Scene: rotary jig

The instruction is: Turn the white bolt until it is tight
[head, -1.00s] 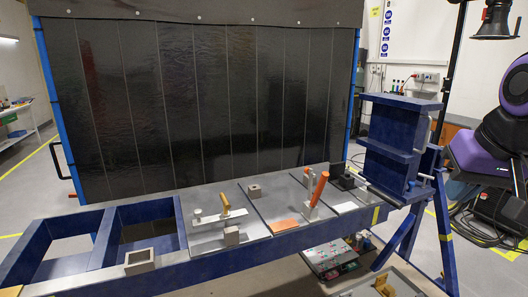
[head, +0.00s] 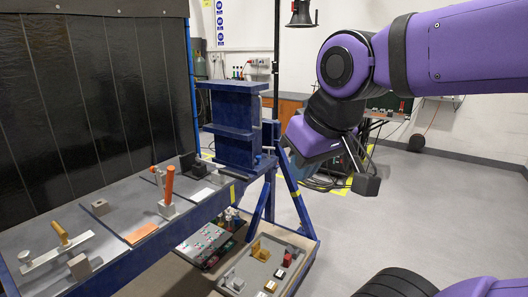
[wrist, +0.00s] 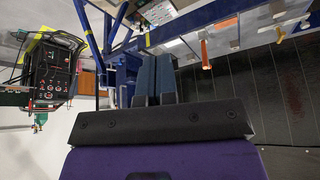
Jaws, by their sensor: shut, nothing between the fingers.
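My gripper (wrist: 156,66) is shut and empty; its two blue-grey fingers lie side by side in the wrist view. In the head view my arm reaches in from the right, with its purple wrist to the right of a blue upright frame (head: 232,138). A gap shows between them in that picture. The same blue frame shows beside the fingers in the wrist view (wrist: 124,74). I cannot make out the white bolt for certain in either current view. A small, pale-blue part (head: 257,160) shows at the frame's right side, too small to identify.
A blue bench with grey plates runs along the left. It carries an orange-handled clamp (head: 168,186), a yellow-handled clamp (head: 62,234) and small grey blocks. A grey tray (head: 262,272) with parts lies below. A black curtain stands behind. Open floor lies right.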

